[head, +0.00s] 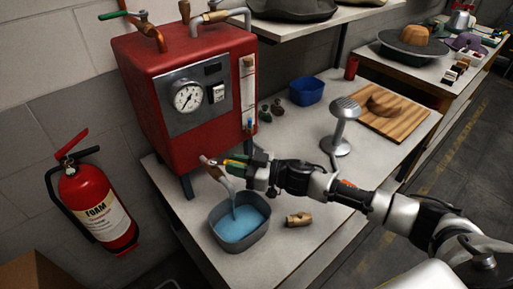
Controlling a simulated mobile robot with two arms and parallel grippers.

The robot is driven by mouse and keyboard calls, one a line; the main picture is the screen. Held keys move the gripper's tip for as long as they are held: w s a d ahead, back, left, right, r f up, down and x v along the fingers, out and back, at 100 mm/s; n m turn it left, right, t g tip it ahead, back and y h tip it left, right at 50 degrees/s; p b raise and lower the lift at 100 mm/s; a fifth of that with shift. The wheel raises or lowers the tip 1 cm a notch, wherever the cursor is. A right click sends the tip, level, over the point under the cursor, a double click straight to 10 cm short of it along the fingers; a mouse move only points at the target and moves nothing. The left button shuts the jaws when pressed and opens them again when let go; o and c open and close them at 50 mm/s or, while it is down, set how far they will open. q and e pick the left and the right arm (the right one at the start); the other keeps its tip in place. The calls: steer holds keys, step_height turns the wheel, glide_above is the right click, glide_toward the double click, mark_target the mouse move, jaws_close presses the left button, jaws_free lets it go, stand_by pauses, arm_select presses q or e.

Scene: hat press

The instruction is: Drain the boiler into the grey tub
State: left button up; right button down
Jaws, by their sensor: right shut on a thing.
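The red boiler (170,110) stands on legs on the bench, with a gauge and a sight tube on its front. A drain tap (211,162) sticks out low on its front. A pale stream (232,196) falls from it into the grey tub (243,244), where blue liquid (240,221) stands. My right gripper (233,162) is at the tap, shut on what looks like its small lever. The fingers hide most of the lever. My left gripper is out of view.
A brass fitting (298,219) lies right of the tub. A blue bin (307,91), a metal stand (342,125) and a wooden board (390,108) are farther back. A fire extinguisher (96,208) is on the left wall. The bench front has free room.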

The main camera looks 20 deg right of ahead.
mark_target(228, 184)
steer(key=shift+s+a+r+m+t+h+p, duration=0.2)
steer(key=shift+s+a+m+t+h+p, duration=0.15)
steer(key=shift+m+t+h, duration=0.2)
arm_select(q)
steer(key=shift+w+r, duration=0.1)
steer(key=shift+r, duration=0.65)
arm_select(e)
steer(key=shift+s+a+f+m+t+h, duration=0.1)
steer(key=shift+s+a+m+t+h, duration=0.25)
steer(key=shift+m+t+h, duration=0.75)
steer(key=shift+s+a+f+m+t+h, duration=0.15)
steer(key=shift+a+m+t+h, duration=0.55)
steer(key=shift+h, duration=0.7)
steer(key=shift+s+a+r+m+t+h, duration=0.1)
steer(key=shift+s+a+m+t+h, duration=0.15)
steer(key=shift+m+t+h, duration=0.75)
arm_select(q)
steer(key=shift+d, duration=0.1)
arm_select(e)
steer(key=shift+h, duration=0.55)
steer(key=c, duration=1)
jaws_free()
steer(key=shift+c, duration=0.2)
steer(key=shift+s, duration=0.1)
